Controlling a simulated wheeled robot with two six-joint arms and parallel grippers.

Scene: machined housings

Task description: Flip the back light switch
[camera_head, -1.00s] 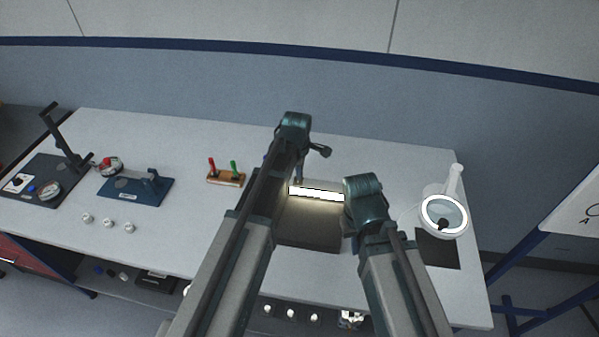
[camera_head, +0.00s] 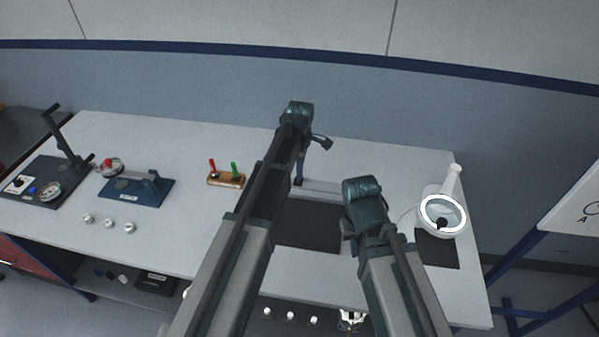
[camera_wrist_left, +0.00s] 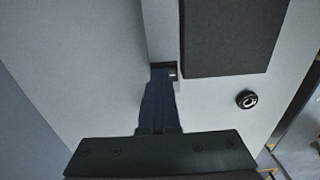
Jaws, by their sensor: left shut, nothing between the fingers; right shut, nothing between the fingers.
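The light bar (camera_head: 322,187) is a pale, unlit strip at the back edge of a dark mat, partly hidden by my left arm. It also shows in the left wrist view (camera_wrist_left: 161,30), with a small dark switch (camera_wrist_left: 172,71) at its end. My left gripper (camera_head: 298,181) is shut and empty, pointing down at the bar's left end. In the left wrist view its blue fingertips (camera_wrist_left: 163,75) are right beside the switch; whether they touch it I cannot tell. My right gripper (camera_head: 347,229) is shut and empty over the right edge of the mat, its fingers mostly hidden.
The dark mat (camera_head: 312,226) lies in front of the bar. A wooden block with red and green handles (camera_head: 226,179) stands to the left, a ring magnifier lamp (camera_head: 443,213) to the right. Blue and black fixtures (camera_head: 136,190) are further left. The wall is close behind the table.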

